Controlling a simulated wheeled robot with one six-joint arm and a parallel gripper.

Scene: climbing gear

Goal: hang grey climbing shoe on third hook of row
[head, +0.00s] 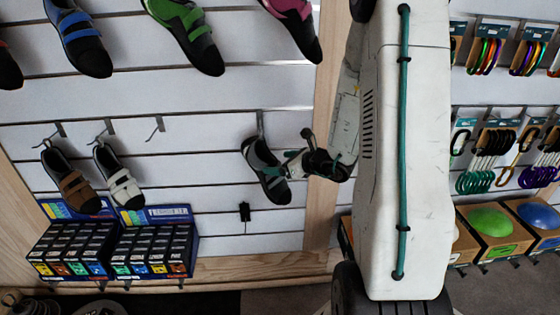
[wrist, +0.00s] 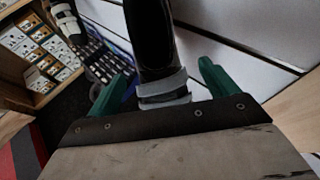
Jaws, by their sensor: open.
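The third hook (head: 155,130) of that row is bare. A brown shoe (head: 75,186) and a white shoe (head: 119,180) hang on the first two hooks. My gripper (head: 298,160) is just right of the grey shoe. In the wrist view the green fingers (wrist: 165,85) stand apart, with a dark shoe with a grey band (wrist: 160,45) between them; I cannot tell whether they touch it.
Boxes in blue display trays (head: 118,274) stand below the brown and white shoes. More shoes (head: 185,32) hang in the row above. A wooden upright (head: 322,75) is behind my arm. Carabiners (head: 497,138) and coloured holds (head: 490,221) are at right. The wall between the third hook and the grey shoe is clear.

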